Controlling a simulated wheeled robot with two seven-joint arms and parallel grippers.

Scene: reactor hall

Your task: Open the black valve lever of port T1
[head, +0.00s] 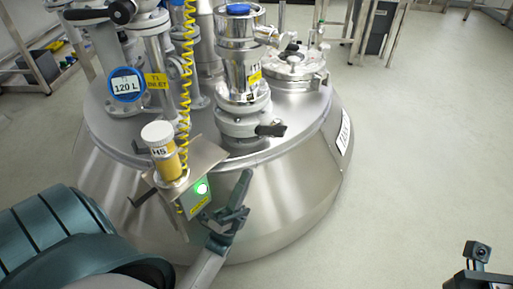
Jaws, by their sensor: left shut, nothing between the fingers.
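A steel port with a yellow tag (254,77), which seems to end in T1, stands on the vessel lid. A short black lever (270,129) sticks out to the right at its foot. Another black lever (107,11) sits on the pipework at the top left, near a yellow T1 INLET tag (155,80). My left gripper (246,177) is shut and empty, pointing up in front of the vessel. In the picture it is below the short lever and apart from it. My right gripper's fingers are not visible; only a dark part of that arm shows at the lower right.
A yellow coiled hose (186,60) hangs above. Floor on the right is clear.

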